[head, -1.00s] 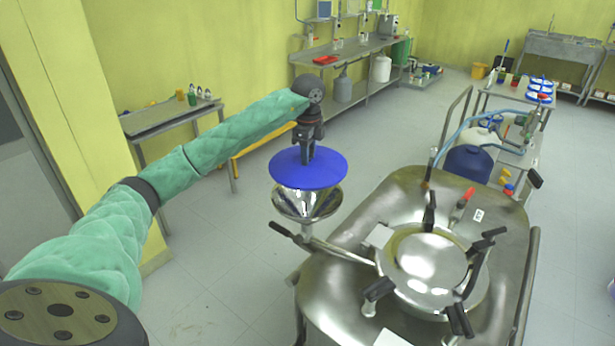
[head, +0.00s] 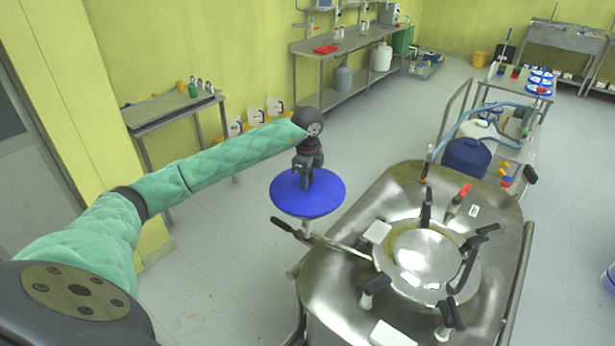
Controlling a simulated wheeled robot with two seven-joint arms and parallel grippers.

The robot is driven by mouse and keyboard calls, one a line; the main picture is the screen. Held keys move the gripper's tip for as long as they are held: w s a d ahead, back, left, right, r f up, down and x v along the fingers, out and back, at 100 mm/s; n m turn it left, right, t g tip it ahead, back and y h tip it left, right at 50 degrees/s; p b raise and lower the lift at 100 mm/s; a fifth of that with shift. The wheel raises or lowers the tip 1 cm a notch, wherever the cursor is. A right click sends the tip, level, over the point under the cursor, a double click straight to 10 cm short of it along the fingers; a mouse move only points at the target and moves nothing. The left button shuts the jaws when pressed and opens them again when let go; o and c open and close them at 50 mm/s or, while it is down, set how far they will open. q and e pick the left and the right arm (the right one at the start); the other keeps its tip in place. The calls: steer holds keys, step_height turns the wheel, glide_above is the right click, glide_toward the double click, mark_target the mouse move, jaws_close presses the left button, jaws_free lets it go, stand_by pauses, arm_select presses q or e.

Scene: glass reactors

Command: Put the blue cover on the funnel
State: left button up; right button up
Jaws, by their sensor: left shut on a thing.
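The blue cover (head: 322,200) is a flat round disc beside the left edge of the steel reactor. My left gripper (head: 305,181) points down and is shut on the middle of the cover from above. The cover hides the bowl of the metal funnel. Only a short pale stem (head: 307,227) shows below the disc. I cannot tell whether the cover touches the funnel's rim. My right gripper is not in view.
The steel reactor (head: 325,281) has a round lid (head: 418,252) with several black-handled clamps. A black-tipped lever (head: 283,227) sticks out below the cover. A cart with a blue drum (head: 466,158) stands behind.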

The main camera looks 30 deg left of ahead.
arm_select(q)
steer(key=shift+f, duration=0.15)
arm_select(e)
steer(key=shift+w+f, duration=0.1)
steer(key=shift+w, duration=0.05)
arm_select(q)
steer(key=o, duration=1.1)
steer(key=shift+c, duration=0.2)
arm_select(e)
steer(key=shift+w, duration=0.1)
arm_select(q)
steer(key=shift+r, duration=0.2)
steer(key=shift+r+b, duration=0.1)
steer(key=shift+b, duration=0.2)
step_height(320, 180, up, 4)
steer(key=b, duration=0.2)
steer(key=shift+w+r+b, duration=0.1)
steer(key=shift+r+b, duration=0.15)
steer(key=shift+b, duration=0.1)
step_height(320, 180, up, 5)
steer(key=shift+r+b, duration=0.1)
steer(key=shift+b, duration=0.95)
steer(key=shift+r, duration=0.95)
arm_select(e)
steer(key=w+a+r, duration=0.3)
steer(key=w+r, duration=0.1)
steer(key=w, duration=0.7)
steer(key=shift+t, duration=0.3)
